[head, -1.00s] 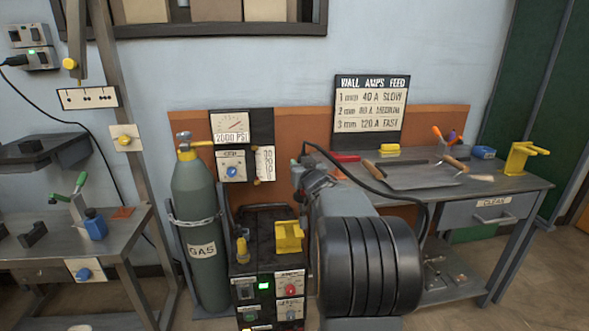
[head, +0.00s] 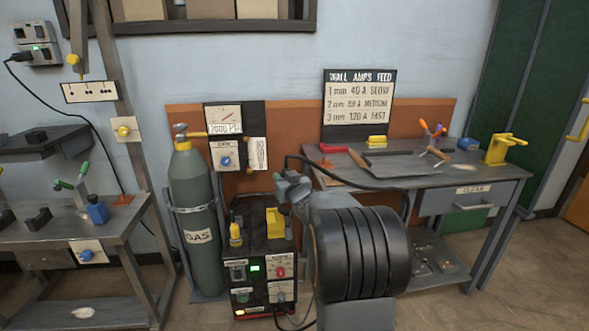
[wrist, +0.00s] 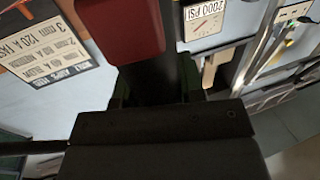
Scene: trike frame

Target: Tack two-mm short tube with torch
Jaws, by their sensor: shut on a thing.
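My gripper (head: 290,190) is in the head view, in front of the welding machine and partly hidden by my own arm. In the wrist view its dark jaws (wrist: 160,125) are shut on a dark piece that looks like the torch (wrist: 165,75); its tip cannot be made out. A dark red block (wrist: 120,25) shows close by there. A black cable (head: 350,187) arcs from beside my gripper to the right. I cannot pick out the short tube; a green-handled clamp (head: 75,187) stands on the left bench (head: 100,232).
The welding machine (head: 262,265) with a lit green display stands beside a grey gas cylinder (head: 193,205). A right bench (head: 440,180) carries tools and a yellow stand (head: 500,147). A wall chart (head: 358,103) lists amps and feed by thickness. Floor is free at the right.

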